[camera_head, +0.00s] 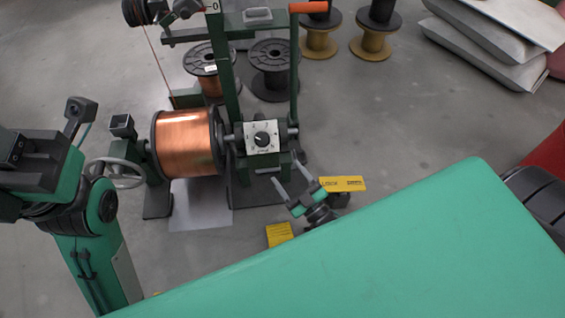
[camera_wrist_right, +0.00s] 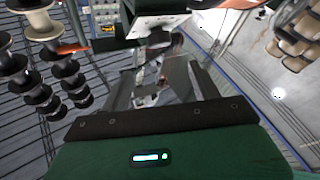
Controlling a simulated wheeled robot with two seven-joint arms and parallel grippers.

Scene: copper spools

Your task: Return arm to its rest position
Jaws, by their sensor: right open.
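My right gripper (camera_head: 285,168) is open in the head view, its two pale fingers spread toward the winding machine's dial box (camera_head: 263,138). Nothing shows between the fingers. In the right wrist view the same gripper (camera_wrist_right: 160,78) is open, with parts of machinery behind its fingers. A large spool of copper wire (camera_head: 188,142) is mounted on the machine, left of the dial box and apart from my right gripper. At the left, a green and dark arm (camera_head: 100,205) comes into view, but I cannot make out a left gripper on it.
A green machine post (camera_head: 225,75) stands beyond my right gripper. A copper-wound spool (camera_head: 210,84) and a dark spool (camera_head: 273,58) stand on the floor behind. Pale stacked sacks (camera_head: 475,35) lie at the far right. The grey floor (camera_head: 420,110) in front of them is clear.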

